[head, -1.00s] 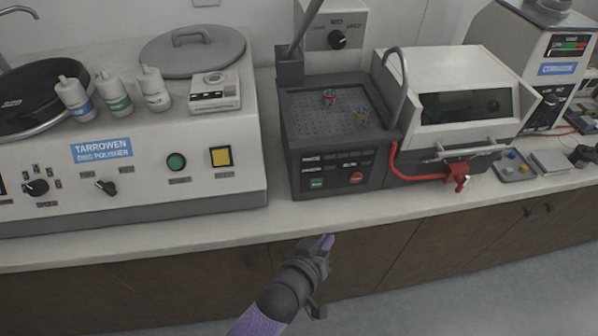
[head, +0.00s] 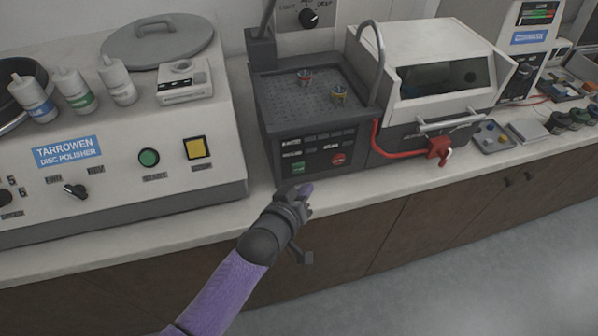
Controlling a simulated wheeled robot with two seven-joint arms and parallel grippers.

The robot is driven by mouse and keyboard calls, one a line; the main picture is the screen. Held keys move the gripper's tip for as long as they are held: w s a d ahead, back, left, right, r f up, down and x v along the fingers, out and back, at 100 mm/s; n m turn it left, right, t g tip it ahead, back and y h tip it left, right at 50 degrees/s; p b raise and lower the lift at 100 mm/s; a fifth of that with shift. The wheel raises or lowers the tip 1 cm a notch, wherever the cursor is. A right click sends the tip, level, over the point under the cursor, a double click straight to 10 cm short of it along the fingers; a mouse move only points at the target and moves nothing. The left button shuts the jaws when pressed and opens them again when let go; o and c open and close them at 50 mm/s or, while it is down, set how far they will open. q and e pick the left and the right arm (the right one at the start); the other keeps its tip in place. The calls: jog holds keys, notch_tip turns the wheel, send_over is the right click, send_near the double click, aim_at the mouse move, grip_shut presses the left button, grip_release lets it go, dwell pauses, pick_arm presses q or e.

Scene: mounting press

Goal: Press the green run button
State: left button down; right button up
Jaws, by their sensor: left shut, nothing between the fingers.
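The green run button (head: 298,168) is a small green square at the lower left of the dark control panel (head: 320,150) on the front of the grey press unit. A round red button (head: 338,159) sits to its right on the same panel. The button is unobstructed. I cannot tell the exact gap between them. My right gripper is not in view.
The disc polisher (head: 215,180) stands at left, with its own round green button (head: 149,157) and yellow square button (head: 197,148). A red hose (head: 400,153) runs right of the panel. A tray (head: 493,137) lies farther right. The counter's front strip (head: 350,196) is clear.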

aim_at(299, 168)
pick_arm(q)
jog(key=shift+w+a+b, duration=0.15)
jog(key=shift+w+a, duration=0.05)
jog(key=shift+w, duration=0.4)
jog(key=shift+w+a+b, duration=0.15)
jog(key=shift+w, duration=0.45)
dwell(1.1)
jog(key=shift+w+a, duration=0.15)
jog(key=shift+w, duration=0.25)
jog(key=shift+w+a, duration=0.1)
jog(key=shift+w, duration=0.25)
dwell(0.4)
jog(key=shift+s, duration=0.1)
jog(key=shift+s+r, duration=0.15)
jog(key=shift+s, duration=0.2)
jog(key=shift+s+d+p, duration=0.2)
jog(key=shift+s+p, duration=0.05)
jog(key=shift+p, duration=0.15)
jog(key=shift+s, duration=0.1)
